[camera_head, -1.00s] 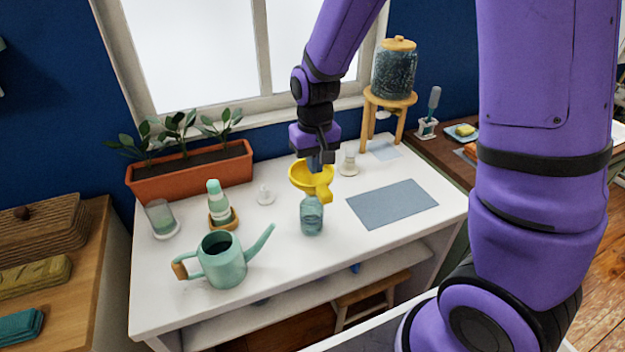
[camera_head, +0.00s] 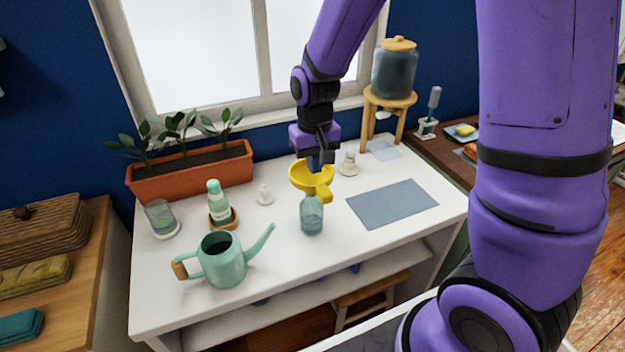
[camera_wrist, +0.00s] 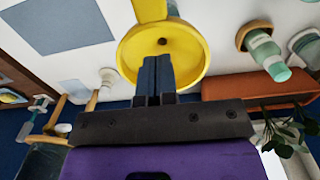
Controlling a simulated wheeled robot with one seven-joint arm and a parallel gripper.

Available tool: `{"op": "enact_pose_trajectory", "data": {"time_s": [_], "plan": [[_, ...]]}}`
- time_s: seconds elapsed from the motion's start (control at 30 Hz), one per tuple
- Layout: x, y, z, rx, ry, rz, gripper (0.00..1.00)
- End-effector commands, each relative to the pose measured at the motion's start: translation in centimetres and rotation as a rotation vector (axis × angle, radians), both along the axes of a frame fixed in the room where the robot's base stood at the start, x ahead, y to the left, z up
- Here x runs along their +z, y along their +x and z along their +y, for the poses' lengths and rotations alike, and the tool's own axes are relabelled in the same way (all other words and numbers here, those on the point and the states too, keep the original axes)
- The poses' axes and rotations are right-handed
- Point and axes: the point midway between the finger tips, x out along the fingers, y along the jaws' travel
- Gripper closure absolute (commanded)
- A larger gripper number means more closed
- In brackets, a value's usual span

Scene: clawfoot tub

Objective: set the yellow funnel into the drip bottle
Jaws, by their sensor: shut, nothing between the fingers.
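The yellow funnel (camera_head: 299,180) is near the middle of the white table, behind a bluish glass bottle (camera_head: 312,217), which seems to be the drip bottle and stands upright. The funnel's tab points to the front, close to the bottle's top; I cannot tell whether they touch. My gripper (camera_head: 320,165) points down over the funnel's bowl, empty. In the wrist view my gripper (camera_wrist: 157,62) has its fingers together in front of the yellow bowl (camera_wrist: 190,50), with the funnel's small hole visible beyond the tips.
A green watering can (camera_head: 222,262) stands front left. A green-capped bottle (camera_head: 218,203) sits in a wooden holder. A planter (camera_head: 190,172) is at the back left, and a jar (camera_head: 394,75) on a wooden stand at the back right. A flat grey mat (camera_head: 392,204) lies right.

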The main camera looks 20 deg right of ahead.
Motion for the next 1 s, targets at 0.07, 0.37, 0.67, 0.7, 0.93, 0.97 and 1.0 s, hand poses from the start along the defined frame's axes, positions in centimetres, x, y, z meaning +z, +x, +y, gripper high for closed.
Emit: {"op": "enact_pose_trajectory", "data": {"time_s": [0.07, 0.37, 0.67, 0.7, 0.93, 0.97, 1.0], "plan": [[0.00, 0.00, 0.00, 0.000, 0.000, 0.000, 1.00], [-0.03, 0.00, 0.00, 0.000, 0.000, 0.000, 1.00], [-0.37, 0.00, 0.00, 0.000, 0.000, 0.000, 1.00], [-0.42, 0.01, 0.00, 0.000, 0.000, 0.000, 1.00], [-0.70, 0.02, 0.00, 0.000, 0.000, 0.000, 1.00], [-0.74, 0.01, 0.01, 0.000, 0.000, 0.000, 1.00], [-0.79, 0.01, 0.00, 0.000, 0.000, 0.000, 1.00]]}}
